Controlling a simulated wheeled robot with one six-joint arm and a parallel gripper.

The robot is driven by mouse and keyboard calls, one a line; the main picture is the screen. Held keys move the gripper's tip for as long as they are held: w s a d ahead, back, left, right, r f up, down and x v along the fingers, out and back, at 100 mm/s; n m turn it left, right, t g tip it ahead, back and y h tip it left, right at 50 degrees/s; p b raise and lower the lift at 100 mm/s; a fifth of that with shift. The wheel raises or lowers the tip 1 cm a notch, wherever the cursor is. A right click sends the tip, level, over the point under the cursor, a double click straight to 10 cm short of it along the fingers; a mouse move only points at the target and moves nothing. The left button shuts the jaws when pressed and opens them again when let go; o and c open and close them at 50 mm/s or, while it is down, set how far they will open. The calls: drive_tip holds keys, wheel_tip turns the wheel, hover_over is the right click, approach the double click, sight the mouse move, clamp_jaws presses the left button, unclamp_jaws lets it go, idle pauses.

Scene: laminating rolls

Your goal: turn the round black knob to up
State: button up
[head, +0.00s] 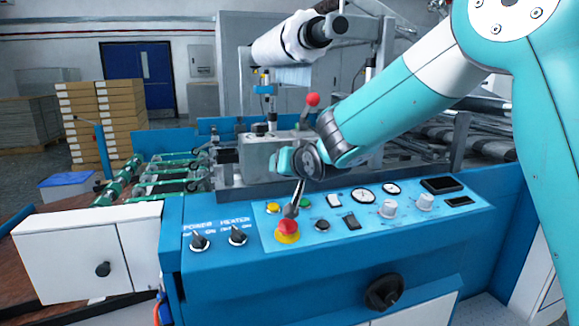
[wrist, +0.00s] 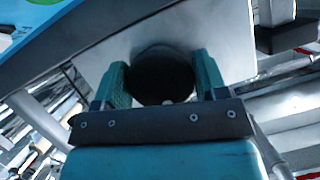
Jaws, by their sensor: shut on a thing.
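In the wrist view the round black knob (wrist: 163,80) sits on a light grey metal face, between the two teal fingers of my gripper (wrist: 162,72). The fingers are shut on it, one on each side. A small pale mark shows at the knob's lower edge in that view. In the head view my gripper (head: 284,161) is at the front of the grey metal box (head: 258,152), above the control panel. My gripper and wrist hide the knob there, so its setting cannot be read from that view.
The blue panel (head: 335,238) just below carries a red emergency button (head: 287,230), white dials, gauges and switches. A red-ball lever (head: 313,100) stands close above my wrist. A white roll (head: 290,42) hangs behind. Other black knobs are on the white cabinet (head: 102,269) and lower front (head: 383,292).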

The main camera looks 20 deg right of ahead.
drive_tip(key=o, duration=0.9)
drive_tip(key=shift+f, duration=0.1)
drive_tip(key=b+v, duration=0.1)
drive_tip(key=v, duration=1.6)
drive_tip(key=shift+s, duration=0.25)
